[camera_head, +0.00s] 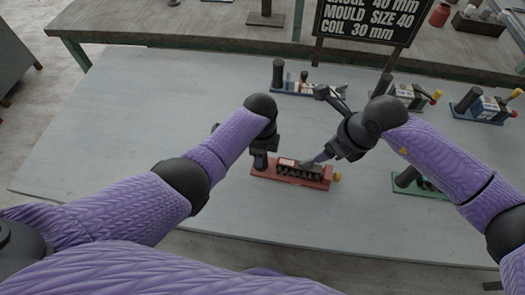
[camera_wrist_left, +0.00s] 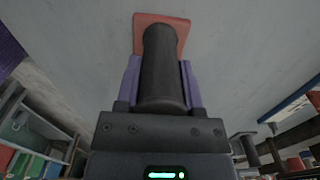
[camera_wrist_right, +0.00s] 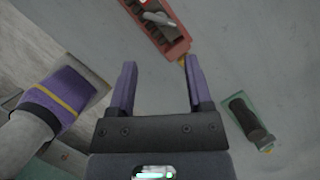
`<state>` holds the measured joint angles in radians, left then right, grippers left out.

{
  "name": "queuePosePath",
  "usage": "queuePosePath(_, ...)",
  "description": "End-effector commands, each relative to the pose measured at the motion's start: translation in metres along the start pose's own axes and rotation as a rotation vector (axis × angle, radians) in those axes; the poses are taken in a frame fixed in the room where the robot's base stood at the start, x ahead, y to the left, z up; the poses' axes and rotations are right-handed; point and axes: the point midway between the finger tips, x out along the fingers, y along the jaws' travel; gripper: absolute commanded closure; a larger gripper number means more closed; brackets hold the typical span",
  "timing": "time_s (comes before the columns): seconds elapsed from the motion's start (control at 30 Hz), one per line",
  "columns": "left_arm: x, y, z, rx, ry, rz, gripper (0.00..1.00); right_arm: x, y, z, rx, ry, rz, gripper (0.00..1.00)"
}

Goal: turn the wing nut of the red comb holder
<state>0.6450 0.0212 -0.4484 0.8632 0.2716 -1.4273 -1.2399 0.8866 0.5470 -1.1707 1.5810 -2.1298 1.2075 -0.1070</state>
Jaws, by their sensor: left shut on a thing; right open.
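The red comb holder (camera_head: 262,178) lies on the grey table, with dark comb teeth and a white label on top. Its yellow wing nut (camera_head: 337,177) is at its right end. My left gripper (camera_wrist_left: 160,85) is shut on the holder's upright black handle (camera_wrist_left: 163,65) at the left end; the red base (camera_wrist_left: 150,19) shows beyond it. My right gripper (camera_wrist_right: 161,82) is open and empty, above the holder's right part in the head view. In the right wrist view the wing nut (camera_wrist_right: 181,61) shows beyond its fingertips, near the right finger, at the end of the red holder (camera_wrist_right: 177,48).
A green holder (camera_head: 398,188) lies to the right, partly behind my right arm. Blue (camera_head: 322,94), another (camera_head: 408,104) and a further blue holder (camera_head: 485,105) stand farther back. A black sign (camera_head: 370,22) stands at the back. The table left of my left arm is clear.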

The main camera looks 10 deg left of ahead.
Motion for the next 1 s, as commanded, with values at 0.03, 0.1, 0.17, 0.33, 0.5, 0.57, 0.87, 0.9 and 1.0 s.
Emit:
queuePosePath(0.03, 0.0, 0.0, 0.0, 0.0, -0.001, 0.0, 1.0, 0.0, 0.0, 0.0, 0.0, 0.0, 0.0, 0.22)
queuePosePath(0.1, 0.0, 0.0, 0.0, 0.0, -0.001, 0.0, 1.0, 0.0, 0.0, 0.001, 0.003, 0.002, 0.0, 0.07)
queuePosePath(0.17, 0.0, 0.0, 0.0, 0.0, -0.001, 0.0, 1.0, 0.001, -0.001, 0.006, 0.035, 0.028, 0.002, 0.0)
queuePosePath(0.33, 0.0, 0.0, 0.0, 0.0, 0.0, 0.0, 1.0, -0.004, -0.003, 0.037, 0.268, 0.231, -0.027, 0.0)
queuePosePath(0.5, 0.0, 0.0, 0.0, 0.0, 0.0, 0.0, 1.0, -0.007, -0.001, 0.047, 0.393, 0.346, -0.068, 0.0)
queuePosePath(0.57, 0.0, 0.0, 0.0, 0.0, 0.0, 0.0, 1.0, 0.002, 0.0, 0.043, 0.401, 0.352, -0.068, 0.0)
queuePosePath(0.87, 0.0, 0.0, 0.0, 0.0, 0.0, 0.0, 1.0, 0.076, 0.0, 0.017, 0.396, 0.346, -0.067, 0.0)
queuePosePath(0.9, 0.0, 0.0, 0.0, 0.0, 0.0, 0.0, 1.0, 0.08, -0.001, 0.017, 0.397, 0.343, -0.066, 0.0)
queuePosePath(1.0, 0.0, 0.0, 0.0, 0.0, 0.0, 0.0, 1.0, 0.089, -0.001, 0.014, 0.397, 0.342, -0.066, 0.0)
